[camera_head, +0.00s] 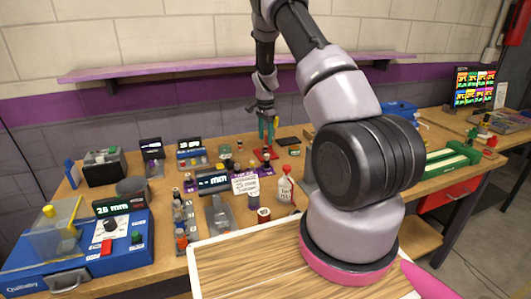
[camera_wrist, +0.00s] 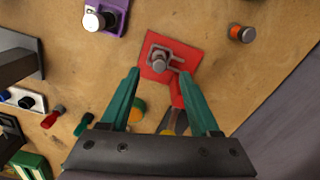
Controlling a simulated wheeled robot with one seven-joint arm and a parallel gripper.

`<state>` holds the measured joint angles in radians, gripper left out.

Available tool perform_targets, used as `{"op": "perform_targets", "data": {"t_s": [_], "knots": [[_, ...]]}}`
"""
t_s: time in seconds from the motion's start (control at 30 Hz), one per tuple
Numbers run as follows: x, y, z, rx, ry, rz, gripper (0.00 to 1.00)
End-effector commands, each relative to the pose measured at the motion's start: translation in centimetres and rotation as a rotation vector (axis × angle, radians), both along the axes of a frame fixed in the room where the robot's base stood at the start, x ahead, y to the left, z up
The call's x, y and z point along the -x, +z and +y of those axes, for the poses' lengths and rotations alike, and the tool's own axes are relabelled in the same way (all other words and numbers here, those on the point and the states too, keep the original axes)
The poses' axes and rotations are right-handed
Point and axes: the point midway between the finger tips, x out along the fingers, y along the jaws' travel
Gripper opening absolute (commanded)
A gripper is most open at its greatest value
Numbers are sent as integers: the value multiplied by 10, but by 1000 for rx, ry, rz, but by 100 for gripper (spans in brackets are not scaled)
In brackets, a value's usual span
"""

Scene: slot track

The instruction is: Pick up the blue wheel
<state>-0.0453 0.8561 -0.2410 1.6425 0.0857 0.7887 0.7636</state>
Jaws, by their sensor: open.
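I cannot make out a blue wheel for certain in either view. My gripper (camera_head: 268,128) has two teal fingers, open and empty, pointing down over the back middle of the wooden bench. In the wrist view, the spread fingertips of my gripper (camera_wrist: 159,74) lie on either side of a red plate (camera_wrist: 185,57) with a grey metal fixture (camera_wrist: 160,58). The fingers appear above it; contact cannot be told. Between the fingers, nearer the palm, a round orange-and-green piece (camera_wrist: 137,110) is partly hidden.
A small orange-faced round piece (camera_wrist: 241,33) lies right of the red plate. A purple block (camera_wrist: 115,12) with a silver knob stands left. A squeeze bottle (camera_head: 285,188) and a white-rimmed tray (camera_head: 193,270) are nearer the front. A purple shelf (camera_head: 200,66) runs along the wall.

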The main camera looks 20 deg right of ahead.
Motion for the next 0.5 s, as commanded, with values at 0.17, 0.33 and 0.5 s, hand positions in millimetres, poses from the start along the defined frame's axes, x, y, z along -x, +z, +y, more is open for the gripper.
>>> {"op": "perform_targets", "data": {"t_s": [0.17,0.33,0.5], "knots": [[2,-17,1,-1,1,3,63],[2,-43,0,0,-1,2,63],[1,-52,1,0,0,0,63]]}}
